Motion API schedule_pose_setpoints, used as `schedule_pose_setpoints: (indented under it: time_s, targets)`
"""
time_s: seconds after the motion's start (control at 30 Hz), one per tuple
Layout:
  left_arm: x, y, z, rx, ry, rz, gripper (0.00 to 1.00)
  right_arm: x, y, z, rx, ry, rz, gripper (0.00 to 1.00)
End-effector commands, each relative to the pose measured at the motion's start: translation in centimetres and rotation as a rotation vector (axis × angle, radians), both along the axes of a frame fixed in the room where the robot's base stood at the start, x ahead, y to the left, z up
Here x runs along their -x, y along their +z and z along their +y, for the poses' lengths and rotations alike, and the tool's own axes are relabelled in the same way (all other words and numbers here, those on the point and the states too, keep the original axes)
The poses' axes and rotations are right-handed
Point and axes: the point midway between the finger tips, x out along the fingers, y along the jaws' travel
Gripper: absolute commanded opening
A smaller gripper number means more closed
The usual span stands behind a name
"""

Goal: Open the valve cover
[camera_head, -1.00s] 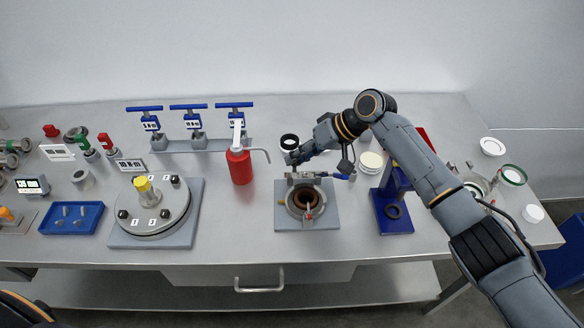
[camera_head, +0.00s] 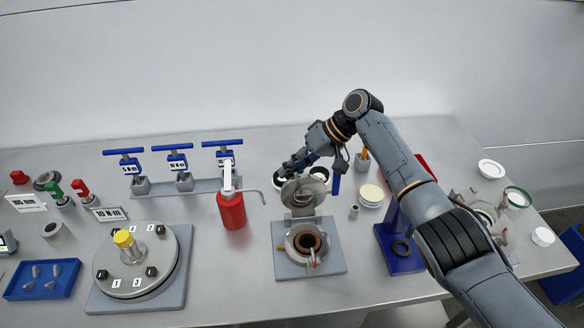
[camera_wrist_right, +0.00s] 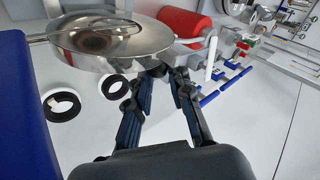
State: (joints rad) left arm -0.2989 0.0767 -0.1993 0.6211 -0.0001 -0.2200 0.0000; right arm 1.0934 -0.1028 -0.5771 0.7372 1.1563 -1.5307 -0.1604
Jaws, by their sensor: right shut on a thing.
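The valve (camera_head: 288,246) sits on a square grey plate, and its round dark opening is uncovered. Its round metal valve cover (camera_head: 308,186) stands up at the back edge of the valve, with its broad inner face toward the head camera. In the right wrist view the cover (camera_wrist_right: 115,36) is a large shiny disc at the top left. My right gripper (camera_head: 287,170) is behind the cover, shut on its rim. In the wrist view its fingertips (camera_wrist_right: 168,72) meet the edge of the disc. My left gripper is out of view.
A red bottle (camera_head: 231,210) with a spout stands just left of the valve. A blue stand (camera_head: 395,238) is to the right. Black-and-white rings (camera_head: 318,175) lie behind the cover. A flanged round lid with a yellow knob (camera_head: 123,239) is at the left.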

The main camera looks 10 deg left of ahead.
Motion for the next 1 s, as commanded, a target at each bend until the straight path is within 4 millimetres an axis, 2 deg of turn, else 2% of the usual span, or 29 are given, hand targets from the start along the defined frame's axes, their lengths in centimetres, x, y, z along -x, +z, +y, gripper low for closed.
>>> schedule_pose_setpoints:
  time_s: [0.1, 0.63, 0.67, 0.77, 1.0]
  targets:
    - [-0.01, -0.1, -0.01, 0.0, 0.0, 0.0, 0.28, -0.04, -0.61, -0.23, 0.006, -0.004, 0.002, 0.0]
    - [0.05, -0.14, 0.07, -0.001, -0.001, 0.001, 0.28, 0.02, -1.0, -0.43, 0.012, -0.005, 0.006, 0.0]
    - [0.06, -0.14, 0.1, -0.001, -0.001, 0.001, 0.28, 0.02, -1.01, -0.43, 0.012, -0.005, 0.007, 0.22]
    - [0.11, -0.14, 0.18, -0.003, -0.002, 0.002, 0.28, 0.02, -1.02, -0.45, 0.012, -0.005, 0.007, 0.42]
    - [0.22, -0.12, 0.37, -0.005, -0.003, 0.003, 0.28, 0.04, -0.7, -0.26, 0.007, -0.003, 0.005, 0.42]
